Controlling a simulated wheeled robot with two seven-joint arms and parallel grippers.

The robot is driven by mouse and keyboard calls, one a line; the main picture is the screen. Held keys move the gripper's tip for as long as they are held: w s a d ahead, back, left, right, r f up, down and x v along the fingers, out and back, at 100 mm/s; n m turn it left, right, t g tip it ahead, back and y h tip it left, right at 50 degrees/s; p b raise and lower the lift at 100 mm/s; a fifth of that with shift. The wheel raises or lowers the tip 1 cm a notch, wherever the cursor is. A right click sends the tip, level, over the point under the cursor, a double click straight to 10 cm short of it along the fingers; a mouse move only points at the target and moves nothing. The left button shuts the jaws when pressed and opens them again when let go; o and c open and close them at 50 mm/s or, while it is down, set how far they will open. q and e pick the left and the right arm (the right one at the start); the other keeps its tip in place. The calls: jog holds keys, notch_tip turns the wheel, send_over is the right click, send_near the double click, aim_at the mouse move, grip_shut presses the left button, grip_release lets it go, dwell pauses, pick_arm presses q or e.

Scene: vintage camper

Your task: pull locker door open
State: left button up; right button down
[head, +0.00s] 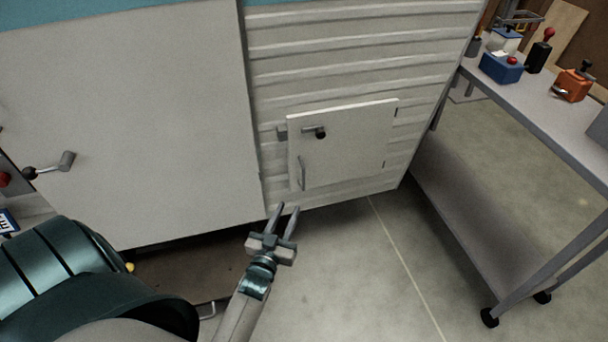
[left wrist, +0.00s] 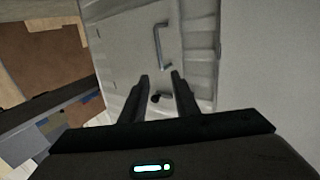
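The locker door (head: 345,150) is a small white panel low on the camper's ribbed side, with hinges along its right edge. It looks shut or nearly so. A latch lever with a dark knob (head: 320,132) lies across its upper left, beside a grey catch block (head: 281,132). A thin vertical bar handle (head: 302,173) sits at its lower left. My left gripper (head: 286,207) is open and empty, just below the handle and apart from it. The left wrist view shows the handle (left wrist: 158,45) beyond the two open fingertips (left wrist: 160,75). My right gripper is out of view.
A wheeled metal bench (head: 520,100) stands at the right, bearing a blue box (head: 501,67) and an orange device (head: 572,85). A large pale panel (head: 130,120) with a lever handle (head: 55,167) fills the left. The floor (head: 350,270) before the door is clear.

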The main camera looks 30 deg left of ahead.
aim_at(303, 176)
pick_arm(q)
jog(key=b+x, duration=0.1)
jog(key=x, duration=1.5)
jog(key=shift+w, duration=0.15)
grip_shut()
